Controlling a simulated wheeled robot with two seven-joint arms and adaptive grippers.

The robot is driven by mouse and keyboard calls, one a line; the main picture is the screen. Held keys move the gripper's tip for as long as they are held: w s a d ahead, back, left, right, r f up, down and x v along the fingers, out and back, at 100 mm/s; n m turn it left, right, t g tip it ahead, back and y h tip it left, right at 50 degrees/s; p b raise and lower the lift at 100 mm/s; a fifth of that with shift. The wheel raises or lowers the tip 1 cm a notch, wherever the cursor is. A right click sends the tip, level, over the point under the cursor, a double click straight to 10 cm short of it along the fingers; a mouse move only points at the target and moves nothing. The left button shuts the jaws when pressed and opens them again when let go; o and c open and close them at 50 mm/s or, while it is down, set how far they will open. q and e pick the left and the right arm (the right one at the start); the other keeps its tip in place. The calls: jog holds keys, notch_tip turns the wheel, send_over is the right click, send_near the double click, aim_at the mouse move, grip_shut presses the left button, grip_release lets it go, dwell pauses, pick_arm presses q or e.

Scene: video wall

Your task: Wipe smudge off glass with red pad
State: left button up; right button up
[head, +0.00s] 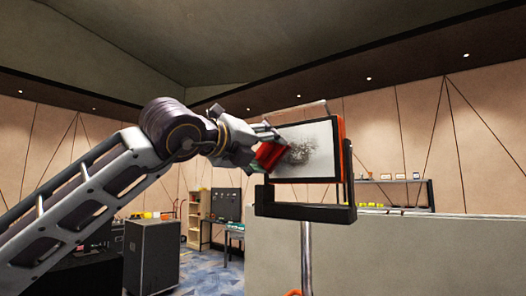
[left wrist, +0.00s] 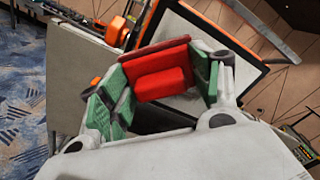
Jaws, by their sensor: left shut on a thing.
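A framed glass panel (head: 318,135) with an orange side edge stands in a dark bracket on a pole. A dark grey smudge (head: 301,153) spreads over the left and middle part of the glass. My left gripper (head: 262,146) is at the left side of the panel, shut on the red pad (head: 268,154). In the left wrist view the red pad (left wrist: 162,83) sits between the green-lined fingers, in front of the pale glass (left wrist: 188,101). The pad overlaps the left edge of the smudge in the head view; I cannot tell whether it touches the glass. My right gripper is not in view.
A grey partition (head: 440,255) stands at the lower right, behind the panel. A black case (head: 152,255) is on the carpet at the lower left. A shelf (head: 395,182) with small items is at the back right.

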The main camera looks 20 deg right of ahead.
aim_at(285, 150)
pick_arm(q)
jog(key=shift+w+d, duration=0.1)
jog(key=shift+d, duration=0.05)
jog(key=shift+w+d, duration=0.3)
jog(key=shift+d, duration=0.1)
dwell(0.6)
jog(key=shift+s+d, duration=0.1)
jog(key=shift+s+d+f+b, duration=0.1)
jog(key=shift+s+d+b, duration=0.55)
jog(key=shift+s+b, duration=0.25)
jog(key=shift+s+d+b, duration=0.4)
jog(key=shift+s, duration=0.1)
